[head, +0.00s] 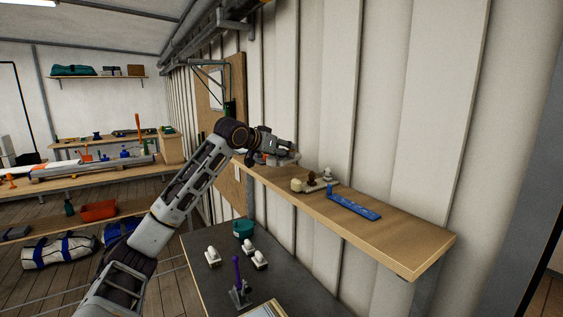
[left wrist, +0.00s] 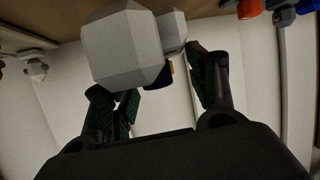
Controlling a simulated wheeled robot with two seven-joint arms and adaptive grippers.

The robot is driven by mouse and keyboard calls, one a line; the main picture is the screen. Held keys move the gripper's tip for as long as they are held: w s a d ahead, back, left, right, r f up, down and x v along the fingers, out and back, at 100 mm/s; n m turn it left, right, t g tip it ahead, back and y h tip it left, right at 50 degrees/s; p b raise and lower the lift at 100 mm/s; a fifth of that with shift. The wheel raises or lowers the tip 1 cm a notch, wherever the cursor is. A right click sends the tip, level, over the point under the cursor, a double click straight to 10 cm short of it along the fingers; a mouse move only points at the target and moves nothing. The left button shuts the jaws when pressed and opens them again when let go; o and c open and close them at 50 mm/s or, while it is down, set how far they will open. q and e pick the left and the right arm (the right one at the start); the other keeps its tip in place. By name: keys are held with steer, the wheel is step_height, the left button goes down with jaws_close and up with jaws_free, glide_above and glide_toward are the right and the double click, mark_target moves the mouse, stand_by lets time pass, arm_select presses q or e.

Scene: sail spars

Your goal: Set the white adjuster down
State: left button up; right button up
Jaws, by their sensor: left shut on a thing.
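My left gripper (head: 287,152) is at the end of an arm reaching over the far end of the wooden wall shelf (head: 420,245). In the left wrist view its two dark green-padded fingers (left wrist: 160,88) are shut on the white adjuster (left wrist: 125,48), a faceted white block with a smaller white part beside it. A bit of dark blue and yellow shows just behind the block. In the head view the arm and gripper mostly hide the held adjuster, so I cannot tell whether it touches the shelf. My right gripper is not in view.
On the shelf, a pale fitting with a brown knob (head: 311,179) and a blue bracket (head: 353,207) stand nearer than the gripper. The shelf's near end is bare. Below, a dark table holds white fittings (head: 212,256), a teal cup (head: 243,228) and a purple-handled tool (head: 237,273).

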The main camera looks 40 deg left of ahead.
mark_target(281, 160)
arm_select(q)
steer(key=shift+f, duration=0.1)
steer(key=shift+f, duration=1.75)
steer(key=shift+f+b, duration=0.15)
steer(key=shift+b, duration=0.15)
steer(key=o, duration=1.5)
steer(key=shift+s+r, duration=0.15)
steer(key=shift+r, duration=0.05)
